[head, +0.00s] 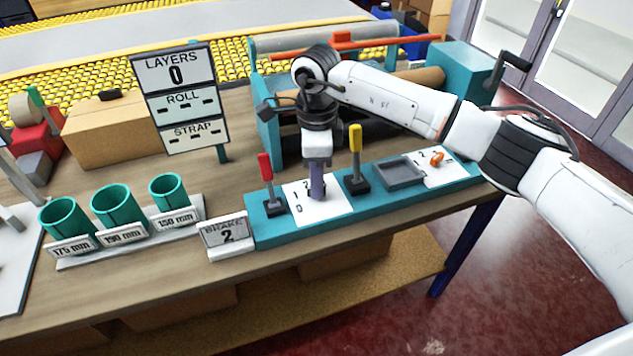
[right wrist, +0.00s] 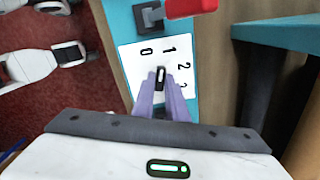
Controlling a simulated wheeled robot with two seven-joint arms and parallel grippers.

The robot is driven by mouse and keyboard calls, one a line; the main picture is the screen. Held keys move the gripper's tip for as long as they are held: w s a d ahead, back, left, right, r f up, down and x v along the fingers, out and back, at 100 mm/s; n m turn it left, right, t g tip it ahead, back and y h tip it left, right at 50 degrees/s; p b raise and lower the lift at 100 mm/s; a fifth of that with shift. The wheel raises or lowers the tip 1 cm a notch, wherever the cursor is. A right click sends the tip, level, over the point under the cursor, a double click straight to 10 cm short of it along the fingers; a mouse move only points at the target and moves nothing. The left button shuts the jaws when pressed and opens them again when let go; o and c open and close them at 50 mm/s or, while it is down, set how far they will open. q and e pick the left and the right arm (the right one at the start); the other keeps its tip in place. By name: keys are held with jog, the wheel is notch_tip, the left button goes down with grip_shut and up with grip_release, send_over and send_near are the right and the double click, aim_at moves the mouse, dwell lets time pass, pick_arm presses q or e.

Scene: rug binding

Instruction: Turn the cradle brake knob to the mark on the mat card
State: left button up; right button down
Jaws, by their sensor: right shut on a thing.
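The brake knob (right wrist: 161,74) is a small black knob with a white line, on a white dial plate (head: 330,207) marked 0 to 3. My right gripper (head: 316,192) points down over the plate and is shut on the knob, its purple fingers (right wrist: 161,98) either side of it. In the head view the gripper hides the knob. In the right wrist view the white line points up the picture, roughly between 0 and 1; its exact reading is unclear. The mat card (head: 228,236) stands left of the teal panel and reads BRAKE 2. My left gripper is not in view.
A red lever (head: 266,168) and a yellow lever (head: 355,153) stand close on either side of the dial. A grey tray (head: 400,172) and an orange knob (head: 437,158) are further right.

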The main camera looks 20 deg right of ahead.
jog(key=m, duration=0.6)
jog(key=shift+b, duration=0.35)
jog(key=m, duration=0.5)
jog(key=shift+m, duration=0.4)
jog(key=shift+r, duration=0.1)
jog(key=c, duration=1.8)
grip_release()
jog(key=shift+o, duration=0.2)
notch_tip(320, 180, up, 10)
jog(key=b, duration=0.1)
